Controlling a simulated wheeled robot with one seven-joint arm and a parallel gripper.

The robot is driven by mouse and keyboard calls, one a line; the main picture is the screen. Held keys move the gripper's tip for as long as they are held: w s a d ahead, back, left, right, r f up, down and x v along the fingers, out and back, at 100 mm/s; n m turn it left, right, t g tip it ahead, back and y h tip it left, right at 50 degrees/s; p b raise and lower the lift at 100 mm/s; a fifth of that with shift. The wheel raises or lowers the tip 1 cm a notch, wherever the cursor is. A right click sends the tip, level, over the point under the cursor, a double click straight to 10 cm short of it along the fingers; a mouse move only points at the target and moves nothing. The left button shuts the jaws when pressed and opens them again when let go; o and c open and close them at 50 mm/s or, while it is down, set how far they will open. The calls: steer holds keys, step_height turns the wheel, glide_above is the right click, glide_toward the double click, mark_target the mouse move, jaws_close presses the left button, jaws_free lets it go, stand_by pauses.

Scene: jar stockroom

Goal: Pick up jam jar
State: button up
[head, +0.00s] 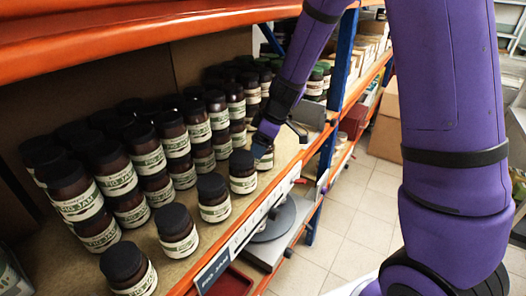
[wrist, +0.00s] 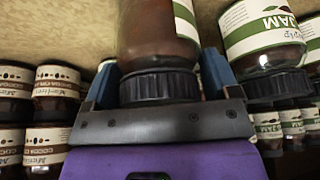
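Dark red jam jars with black lids and white-green labels stand in stacked rows on the shelf. Some single jars stand in front, such as one near the shelf edge (head: 214,199) and one in the near corner (head: 128,270). The jar's top part in that picture is cut off.
Another jam jar (wrist: 262,40) stands close to the right finger in the wrist view. Brown-labelled jars (wrist: 57,90) stand at the left there. An orange shelf beam (head: 150,35) runs above the jars. A blue upright (head: 342,65) stands beyond my gripper. Bare board lies near the front edge.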

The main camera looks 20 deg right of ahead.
steer(key=c, duration=1)
steer(key=shift+r, duration=0.15)
steer(key=shift+w+r, duration=0.1)
steer(key=shift+r, duration=0.55)
step_height(320, 180, up, 2)
steer(key=shift+r, duration=0.1)
steer(key=s, duration=1)
steer(key=s+r, duration=0.1)
steer(key=s, duration=0.5)
steer(key=shift+d+r, duration=0.1)
steer(key=shift+d, duration=0.05)
